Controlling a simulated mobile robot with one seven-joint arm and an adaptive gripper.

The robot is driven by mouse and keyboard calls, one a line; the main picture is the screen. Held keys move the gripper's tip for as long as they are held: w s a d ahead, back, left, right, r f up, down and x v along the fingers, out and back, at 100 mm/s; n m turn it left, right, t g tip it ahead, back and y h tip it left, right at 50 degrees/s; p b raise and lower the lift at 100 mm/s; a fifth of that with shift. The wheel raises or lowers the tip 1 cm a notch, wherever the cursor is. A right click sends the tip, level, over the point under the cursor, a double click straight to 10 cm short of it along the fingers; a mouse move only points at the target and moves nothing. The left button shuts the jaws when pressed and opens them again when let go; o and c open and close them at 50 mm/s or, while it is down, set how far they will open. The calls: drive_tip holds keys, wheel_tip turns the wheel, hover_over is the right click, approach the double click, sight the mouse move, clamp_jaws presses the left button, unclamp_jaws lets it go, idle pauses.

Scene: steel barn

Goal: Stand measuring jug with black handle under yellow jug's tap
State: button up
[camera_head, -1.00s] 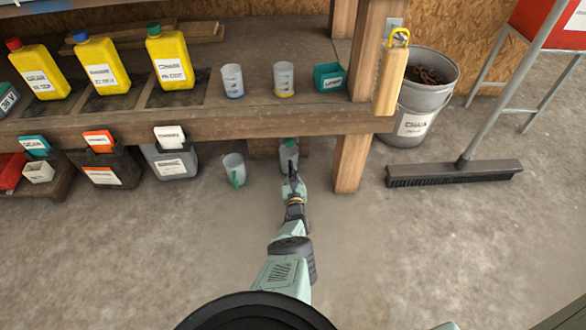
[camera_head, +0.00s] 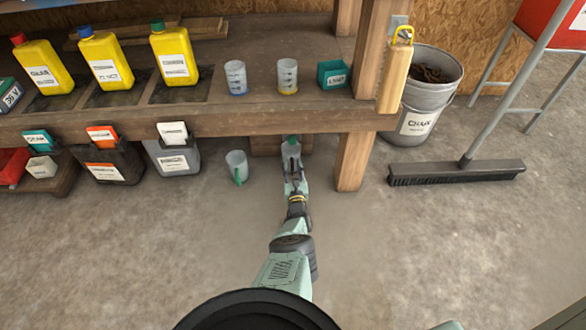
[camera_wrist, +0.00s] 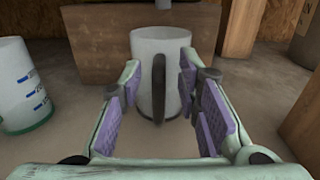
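A pale translucent measuring jug (camera_wrist: 146,50) with a black handle (camera_wrist: 159,88) stands upright on the floor in the wrist view, its handle facing me. In the head view this jug (camera_head: 290,150) shows at the shelf's front edge, with something green at its top. My gripper (camera_wrist: 160,68) is open, its purple-padded fingers on either side of the handle; I cannot tell whether they touch. It also shows in the head view (camera_head: 294,170). Three yellow jugs (camera_head: 105,62) with red, blue and green caps stand on the shelf. No tap is clearly visible.
A green-handled measuring jug (camera_head: 236,166) stands on the floor to the left. Blue-marked (camera_head: 235,76) and yellow-marked (camera_head: 287,75) measuring jugs and a teal box (camera_head: 331,74) stand on the shelf. A wooden post (camera_head: 353,160) stands to the right. The front floor is clear.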

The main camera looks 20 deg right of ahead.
drive_tip(key=shift+s+r+p, duration=0.25)
drive_tip(key=shift+r+p, duration=0.05)
drive_tip(key=shift+p, duration=0.1)
drive_tip(key=p+v, duration=0.7)
drive_tip(key=v, duration=0.4)
drive_tip(key=shift+s+f, duration=0.2)
